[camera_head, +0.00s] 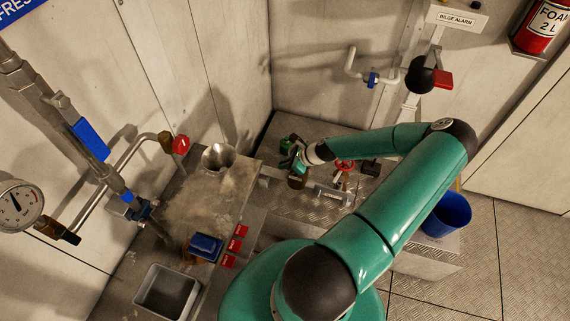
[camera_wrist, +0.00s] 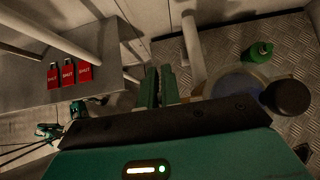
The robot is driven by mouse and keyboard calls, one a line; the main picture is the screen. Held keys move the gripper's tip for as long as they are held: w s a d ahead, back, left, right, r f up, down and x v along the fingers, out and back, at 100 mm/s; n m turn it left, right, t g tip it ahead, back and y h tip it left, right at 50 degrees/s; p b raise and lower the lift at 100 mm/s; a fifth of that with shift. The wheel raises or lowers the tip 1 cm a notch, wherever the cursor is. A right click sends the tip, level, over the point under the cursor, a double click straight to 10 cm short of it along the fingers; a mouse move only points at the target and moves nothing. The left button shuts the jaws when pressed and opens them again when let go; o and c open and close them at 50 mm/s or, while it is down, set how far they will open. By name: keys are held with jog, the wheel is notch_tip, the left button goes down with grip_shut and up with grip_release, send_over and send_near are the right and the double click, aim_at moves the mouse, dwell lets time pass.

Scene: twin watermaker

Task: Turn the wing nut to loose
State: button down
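My gripper (camera_head: 298,162) reaches down over the metal bench, close to a small brown part (camera_head: 297,182) just below it. In the wrist view my gripper's two green fingers (camera_wrist: 160,86) stand side by side with a narrow dark gap. I cannot tell whether they are slightly open or shut, and I see nothing clearly held between them. I cannot make out the wing nut for certain in either view; my gripper may hide it. A round housing with a pale rim (camera_wrist: 238,82) and a dark knob (camera_wrist: 287,97) lie to the right of the fingers.
A red handwheel (camera_head: 344,166) and a metal T-shaped fitting (camera_head: 333,194) are right of my gripper. A green object (camera_wrist: 258,51) lies on the tread plate. A funnel (camera_head: 218,157), red tags (camera_head: 235,245), a grey bin (camera_head: 167,291) and a blue bucket (camera_head: 446,214) stand around.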

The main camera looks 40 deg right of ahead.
jog(key=shift+a+n+y, duration=0.1)
jog(key=shift+n+y, duration=0.2)
jog(key=shift+n, duration=0.1)
jog(key=shift+s+a+n+g+y, duration=0.2)
jog(key=shift+s+n+g+y, duration=0.45)
jog(key=shift+n+g, duration=1.8)
jog(key=shift+s+a+n+g+y, duration=0.15)
jog(key=shift+s+n+g+y, duration=0.45)
jog(key=shift+n+g, duration=1.85)
jog(key=shift+s+a+n+g+y, duration=0.2)
jog(key=shift+s+n+g+y, duration=0.5)
jog(key=shift+n, duration=3)
jog(key=shift+s+g+h, duration=0.15)
jog(key=shift+g+h, duration=0.1)
jog(key=shift+g, duration=0.25)
jog(key=c, duration=1.6)
grip_release()
